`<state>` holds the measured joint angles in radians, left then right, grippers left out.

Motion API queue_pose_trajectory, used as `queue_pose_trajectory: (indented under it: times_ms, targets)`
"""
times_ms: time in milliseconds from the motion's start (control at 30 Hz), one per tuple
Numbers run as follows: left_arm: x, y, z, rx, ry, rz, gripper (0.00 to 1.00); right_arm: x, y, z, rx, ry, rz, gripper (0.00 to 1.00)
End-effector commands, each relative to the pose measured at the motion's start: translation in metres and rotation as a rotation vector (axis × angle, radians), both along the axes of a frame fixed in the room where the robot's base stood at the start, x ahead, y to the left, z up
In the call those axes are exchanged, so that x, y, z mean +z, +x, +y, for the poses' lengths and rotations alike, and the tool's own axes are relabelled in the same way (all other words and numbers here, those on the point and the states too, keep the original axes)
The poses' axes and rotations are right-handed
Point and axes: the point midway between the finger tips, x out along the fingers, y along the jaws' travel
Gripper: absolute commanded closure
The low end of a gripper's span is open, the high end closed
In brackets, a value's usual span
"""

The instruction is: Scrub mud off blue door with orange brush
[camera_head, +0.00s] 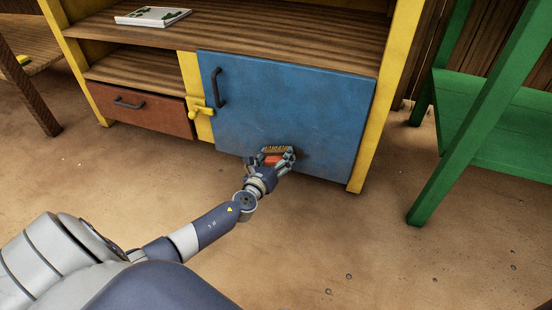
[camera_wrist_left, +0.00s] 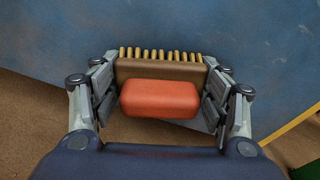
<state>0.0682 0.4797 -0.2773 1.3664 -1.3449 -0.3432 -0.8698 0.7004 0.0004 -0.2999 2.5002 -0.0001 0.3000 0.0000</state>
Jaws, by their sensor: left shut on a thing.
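The blue door (camera_head: 300,105) is closed on the lower right of the wooden stall, with a dark handle at its upper left. My left gripper (camera_head: 272,160) is at the lower middle of the door, shut on the orange brush (camera_head: 274,158). In the left wrist view the brush (camera_wrist_left: 160,98) sits between the fingers, with an orange grip, a brown block and yellowish bristles toward the door (camera_wrist_left: 230,35). I cannot tell whether the bristles touch it. My right gripper is not in view.
A red-brown drawer (camera_head: 140,107) and a yellow latch (camera_head: 201,107) are left of the door. A green frame (camera_head: 470,130) stands at the right. The sandy floor in front is mostly clear.

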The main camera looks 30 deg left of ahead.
Motion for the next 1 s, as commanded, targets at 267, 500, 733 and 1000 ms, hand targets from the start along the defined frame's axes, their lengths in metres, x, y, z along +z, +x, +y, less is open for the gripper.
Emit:
queue_pose_trajectory:
  times_ms: [267, 500, 733, 1000]
  targets:
    - [0.001, 0.003, -0.001, -0.001, -0.001, -0.001, 0.69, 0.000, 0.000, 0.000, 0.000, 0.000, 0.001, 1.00]
    - [0.001, 0.006, -0.018, -0.002, -0.002, 0.000, 0.69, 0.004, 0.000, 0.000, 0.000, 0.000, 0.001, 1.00]
    - [0.001, 0.009, -0.035, 0.000, 0.000, -0.001, 0.69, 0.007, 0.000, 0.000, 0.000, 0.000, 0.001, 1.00]
    - [0.001, 0.013, -0.046, -0.002, -0.002, -0.001, 0.69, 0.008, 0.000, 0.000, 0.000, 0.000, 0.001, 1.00]
